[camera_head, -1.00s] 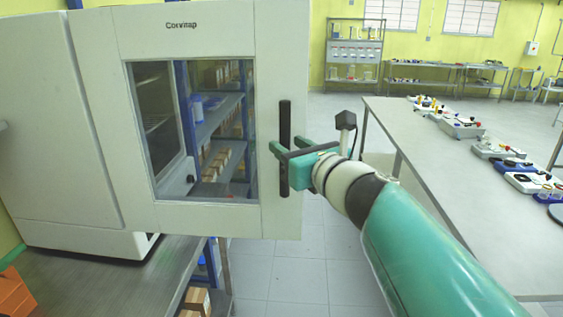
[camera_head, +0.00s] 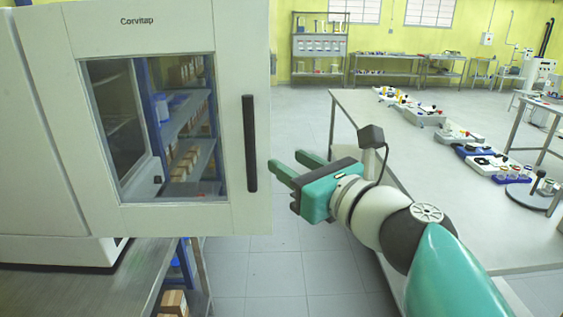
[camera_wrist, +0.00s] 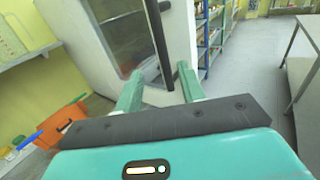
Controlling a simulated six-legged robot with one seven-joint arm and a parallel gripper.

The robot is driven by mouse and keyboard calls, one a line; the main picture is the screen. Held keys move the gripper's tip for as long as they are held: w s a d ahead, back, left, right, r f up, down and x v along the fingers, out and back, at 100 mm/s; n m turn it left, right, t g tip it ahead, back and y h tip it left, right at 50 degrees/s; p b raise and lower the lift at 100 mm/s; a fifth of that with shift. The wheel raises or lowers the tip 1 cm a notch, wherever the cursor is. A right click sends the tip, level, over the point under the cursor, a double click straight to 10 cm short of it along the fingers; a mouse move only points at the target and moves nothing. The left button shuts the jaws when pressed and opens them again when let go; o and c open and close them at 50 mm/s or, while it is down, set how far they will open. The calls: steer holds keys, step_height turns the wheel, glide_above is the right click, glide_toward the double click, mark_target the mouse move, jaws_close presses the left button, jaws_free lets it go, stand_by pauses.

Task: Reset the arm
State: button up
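My gripper (camera_head: 290,168) is open and empty, with its two green fingers apart. It is just to the right of the white cabinet door (camera_head: 238,40) in the head view, clear of the black door handle (camera_head: 250,143). The door has a glass window and stands open, swung out from the white cabinet (camera_head: 40,150). In the wrist view, my gripper's fingers (camera_wrist: 160,90) point toward the door, and the black handle (camera_wrist: 158,40) shows beyond and between them without being held.
A long table (camera_head: 420,180) with several trays and small instruments stands to the right of my arm. A metal bench (camera_head: 110,285) is below the cabinet at lower left. An orange bin (camera_wrist: 60,125) shows in the wrist view. Grey floor (camera_head: 270,265) is open between bench and table.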

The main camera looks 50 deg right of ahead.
steer(key=w+a+f+n+g+y, duration=0.35)
steer(key=a+f+n, duration=0.3)
steer(key=n, duration=0.35)
steer(key=w+a+f+n+g+y, duration=0.35)
steer(key=a+f+n, duration=0.3)
steer(key=n, duration=0.35)
steer(key=s+a+f+n+g+h, duration=0.1)
steer(key=a+f+n+g+h, duration=0.2)
steer(key=n, duration=1.5)
steer(key=a+f+g, duration=0.2)
steer(key=a+f, duration=0.3)
steer(key=shift+a+f+n, duration=0.15)
steer(key=shift+f+n, duration=0.15)
